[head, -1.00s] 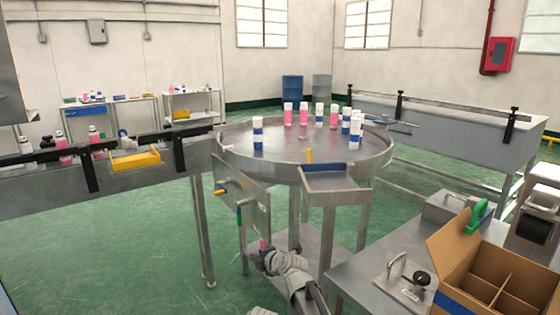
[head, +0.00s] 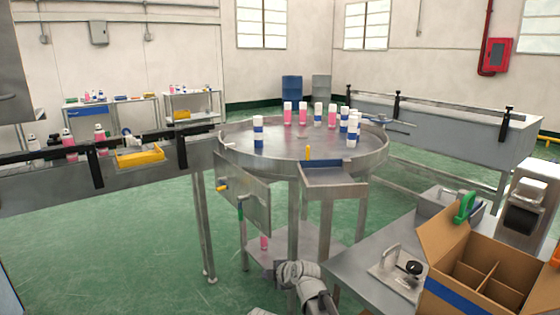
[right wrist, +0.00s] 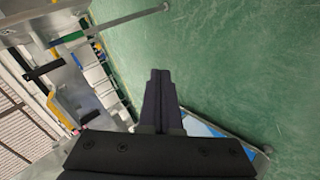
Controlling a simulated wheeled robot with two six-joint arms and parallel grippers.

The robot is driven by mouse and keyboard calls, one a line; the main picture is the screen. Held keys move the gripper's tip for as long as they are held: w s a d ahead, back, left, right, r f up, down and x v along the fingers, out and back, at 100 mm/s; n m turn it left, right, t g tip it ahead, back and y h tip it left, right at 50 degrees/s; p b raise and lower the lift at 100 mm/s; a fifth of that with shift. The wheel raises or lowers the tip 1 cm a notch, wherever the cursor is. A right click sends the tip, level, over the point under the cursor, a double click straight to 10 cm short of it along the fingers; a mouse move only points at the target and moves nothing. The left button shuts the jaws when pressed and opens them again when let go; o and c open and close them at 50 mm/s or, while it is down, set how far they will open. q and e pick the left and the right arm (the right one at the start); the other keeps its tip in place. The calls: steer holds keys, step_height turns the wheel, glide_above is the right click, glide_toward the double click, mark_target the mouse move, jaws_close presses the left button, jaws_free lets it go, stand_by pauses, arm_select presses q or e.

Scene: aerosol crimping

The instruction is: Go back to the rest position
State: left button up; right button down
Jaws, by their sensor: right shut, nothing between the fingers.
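My right gripper (right wrist: 160,95) shows in the right wrist view with its dark fingers together and nothing between them. In the head view my right arm is at the bottom centre, below the round steel turntable (head: 235,150) and left of the steel bench (head: 350,262). Its fingers are hard to make out there. A pink bottle (head: 264,242) stands low under the turntable, just above and left of the arm. My left gripper is not in view.
Several pink and white-blue bottles stand on the turntable. An open cardboard box (head: 445,250) is on the bench at right. A conveyor (head: 60,190) with a yellow tray (head: 138,157) runs at left. Green floor (head: 130,250) is free at lower left.

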steer(key=s+d+f+m+g+h, duration=0.3)
steer(key=s+d+f+m+g, duration=0.1)
steer(key=s+d+m, duration=0.7)
steer(key=s+d+f+m+g+h, duration=0.3)
steer(key=s+d+f+m, duration=0.1)
steer(key=s+d+m, duration=0.7)
steer(key=s+a+r+n+p, duration=0.2)
steer(key=a+r+p, duration=0.4)
steer(key=r+p, duration=0.6)
steer(key=s+a+r+n+g+h+p, duration=0.1)
steer(key=s+a+r+p, duration=0.4)
steer(key=r+p, duration=0.7)
steer(key=shift+s+a+r+n+g+p, duration=0.35)
steer(key=shift+a+n+p, duration=0.2)
steer(key=shift+n, duration=0.35)
